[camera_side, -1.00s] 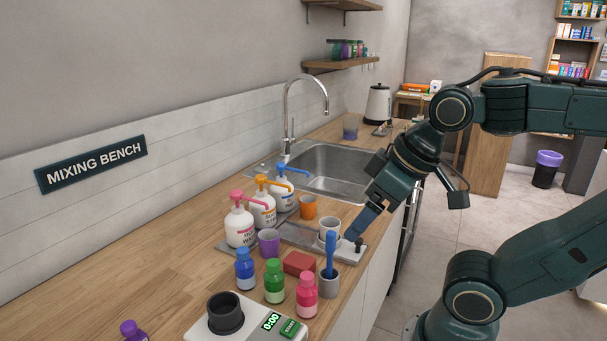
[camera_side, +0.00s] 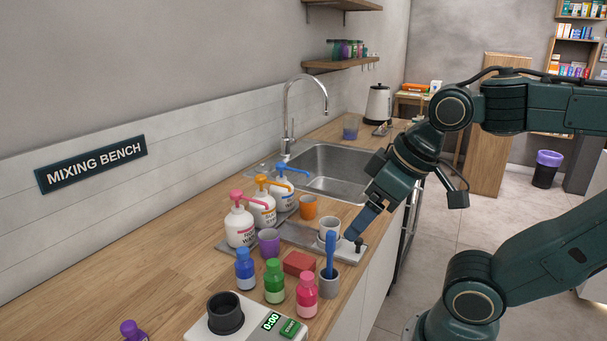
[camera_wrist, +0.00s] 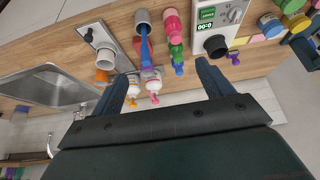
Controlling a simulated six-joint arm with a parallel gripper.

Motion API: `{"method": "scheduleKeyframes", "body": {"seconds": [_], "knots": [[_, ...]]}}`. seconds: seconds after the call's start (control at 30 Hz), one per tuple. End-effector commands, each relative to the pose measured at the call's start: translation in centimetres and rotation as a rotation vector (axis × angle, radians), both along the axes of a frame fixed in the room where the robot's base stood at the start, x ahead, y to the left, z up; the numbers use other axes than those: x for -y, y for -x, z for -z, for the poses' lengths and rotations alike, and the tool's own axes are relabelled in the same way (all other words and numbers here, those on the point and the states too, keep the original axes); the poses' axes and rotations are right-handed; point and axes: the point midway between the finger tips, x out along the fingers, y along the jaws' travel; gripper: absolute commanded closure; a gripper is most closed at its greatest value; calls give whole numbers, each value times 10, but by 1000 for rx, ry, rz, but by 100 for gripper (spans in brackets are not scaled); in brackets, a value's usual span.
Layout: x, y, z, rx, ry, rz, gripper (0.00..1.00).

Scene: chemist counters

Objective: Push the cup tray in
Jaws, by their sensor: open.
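The cup tray (camera_side: 345,254) is a flat grey metal tray on the wooden counter, its near end at the counter's front edge. A dark knob (camera_side: 358,245) stands on that end; it also shows in the wrist view (camera_wrist: 89,36). A white cup (camera_side: 329,228) stands on the tray; it shows in the wrist view (camera_wrist: 105,58) too. My gripper (camera_side: 350,236) points down-left, its blue fingers just beside the cup and knob; I cannot tell whether they touch. In the wrist view, the fingers (camera_wrist: 163,85) are wide apart with nothing held between them.
Pump bottles (camera_side: 240,225) stand behind the tray, with an orange cup (camera_side: 308,207) and a purple cup (camera_side: 269,242). A red block (camera_side: 298,262), a grey holder (camera_side: 329,286) with a blue tool and small bottles (camera_side: 274,281) are in front. The sink (camera_side: 340,170) lies beyond.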

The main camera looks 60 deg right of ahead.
Motion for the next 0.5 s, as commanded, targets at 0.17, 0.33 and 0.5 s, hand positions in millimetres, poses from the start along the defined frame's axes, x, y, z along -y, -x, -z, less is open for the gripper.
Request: {"method": "scheduleKeyframes", "body": {"seconds": [0.17,0.33,0.5], "knots": [[0,0,0,0,0,0,21],[1,-1,0,-4,-4,15,50],[9,-6,1,-31,-33,122,84]]}}
